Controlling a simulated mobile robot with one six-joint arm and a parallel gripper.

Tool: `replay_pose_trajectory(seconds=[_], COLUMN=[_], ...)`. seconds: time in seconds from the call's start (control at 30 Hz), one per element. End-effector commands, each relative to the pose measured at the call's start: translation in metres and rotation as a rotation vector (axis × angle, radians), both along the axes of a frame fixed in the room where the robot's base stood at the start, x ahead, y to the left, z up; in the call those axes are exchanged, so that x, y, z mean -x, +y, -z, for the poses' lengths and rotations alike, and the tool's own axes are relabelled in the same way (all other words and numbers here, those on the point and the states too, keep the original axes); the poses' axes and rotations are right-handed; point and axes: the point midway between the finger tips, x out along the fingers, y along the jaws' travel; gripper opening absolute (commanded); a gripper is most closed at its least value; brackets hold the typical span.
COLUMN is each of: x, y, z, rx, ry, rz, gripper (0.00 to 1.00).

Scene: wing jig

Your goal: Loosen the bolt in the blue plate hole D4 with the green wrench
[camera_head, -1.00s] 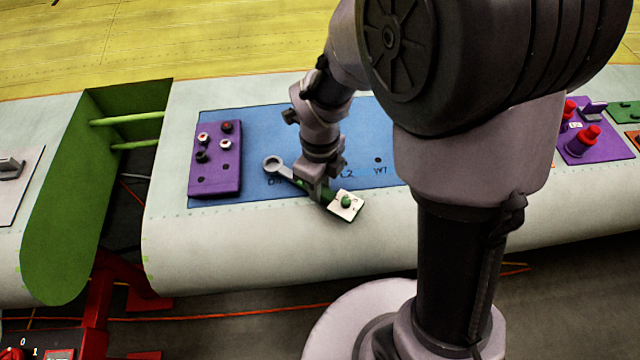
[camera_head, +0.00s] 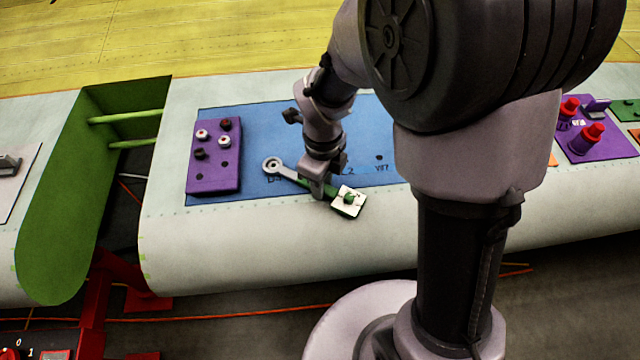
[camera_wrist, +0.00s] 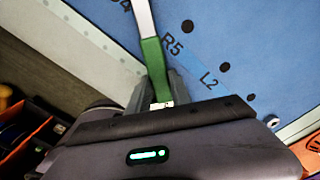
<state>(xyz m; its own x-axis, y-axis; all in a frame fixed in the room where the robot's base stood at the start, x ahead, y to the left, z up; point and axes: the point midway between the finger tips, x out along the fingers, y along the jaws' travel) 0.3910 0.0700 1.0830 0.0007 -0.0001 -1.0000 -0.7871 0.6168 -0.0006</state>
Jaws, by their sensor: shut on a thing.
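The green wrench has a grey ring end (camera_head: 272,165) and a green handle (camera_wrist: 154,62). A white square tag with a green knob (camera_head: 348,201) is at its other end. My gripper (camera_head: 317,190) is shut on the green handle, near the front edge of the blue plate (camera_head: 255,130). The ring end is over the blue plate just above a partly covered label that looks like D4. A dark spot shows inside the ring. I cannot tell whether the ring is seated around a bolt. The wrist view shows the handle between my fingers; the ring end is out of that view.
A purple block (camera_head: 213,178) with several bolts stands on the plate left of the ring. Open holes, such as one by the L2 label (camera_wrist: 225,67), are right of the wrench. A green-walled gap (camera_head: 60,215) lies left. Another purple block (camera_head: 588,146) with red pieces is right.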

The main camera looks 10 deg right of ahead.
Motion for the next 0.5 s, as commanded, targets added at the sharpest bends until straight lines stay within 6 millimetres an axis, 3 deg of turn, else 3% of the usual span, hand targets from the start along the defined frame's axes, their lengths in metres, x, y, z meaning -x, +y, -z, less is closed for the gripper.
replay_pose_trajectory(seconds=[0.5], x=[-0.014], y=[-0.011], z=[-0.001], rx=[0.001], ry=[-0.001], rz=[-0.135], gripper=[0.0])
